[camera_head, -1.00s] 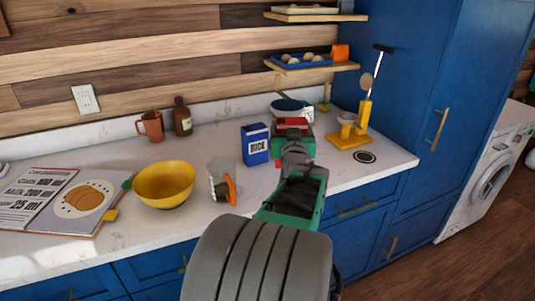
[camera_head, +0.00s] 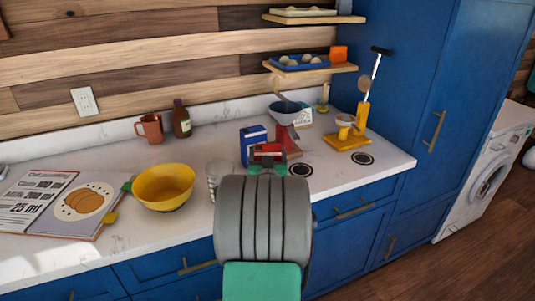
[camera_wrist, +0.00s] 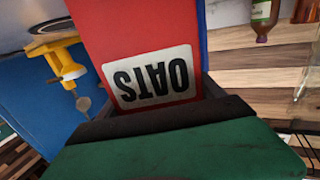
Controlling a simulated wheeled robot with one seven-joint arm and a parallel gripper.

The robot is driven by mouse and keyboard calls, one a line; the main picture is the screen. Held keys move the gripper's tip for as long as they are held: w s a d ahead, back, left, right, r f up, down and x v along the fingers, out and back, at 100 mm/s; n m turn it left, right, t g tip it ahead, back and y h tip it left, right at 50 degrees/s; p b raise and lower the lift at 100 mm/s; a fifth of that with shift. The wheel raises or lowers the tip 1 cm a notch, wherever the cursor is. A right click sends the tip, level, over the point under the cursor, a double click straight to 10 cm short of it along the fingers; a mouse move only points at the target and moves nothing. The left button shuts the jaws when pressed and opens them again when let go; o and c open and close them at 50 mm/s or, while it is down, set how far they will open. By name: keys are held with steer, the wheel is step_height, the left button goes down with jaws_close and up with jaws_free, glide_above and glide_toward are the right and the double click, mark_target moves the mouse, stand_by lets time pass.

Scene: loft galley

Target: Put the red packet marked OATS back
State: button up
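The red packet marked OATS (camera_wrist: 135,40) fills the middle of the wrist view, its white label upside down there. My gripper (camera_head: 267,158) has its green and dark fingers shut on the packet, whose red top (camera_head: 267,149) shows between them in the head view. They are just in front and to the right of the blue RICE box (camera_head: 250,143), partly covering it. The packet's lower part is hidden, so I cannot tell whether it touches the counter. Two dark round spots mark the counter: one (camera_head: 301,170) right of my gripper, one (camera_head: 363,158) farther right.
A red stand with a grey-blue bowl (camera_head: 285,108) is behind my gripper. A yellow stand (camera_head: 347,141) is to the right. A glass jar (camera_head: 216,172), partly hidden by my arm, and a yellow bowl (camera_head: 164,188) are to the left. Shelves (camera_head: 310,68) hang above.

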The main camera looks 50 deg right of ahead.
steer(key=o, duration=0.5)
steer(key=shift+r, duration=0.1)
steer(key=shift+r+p, duration=0.2)
steer(key=shift+p, duration=0.15)
steer(key=b+v, duration=0.1)
steer(key=v, duration=1.1)
steer(key=shift+f, duration=0.15)
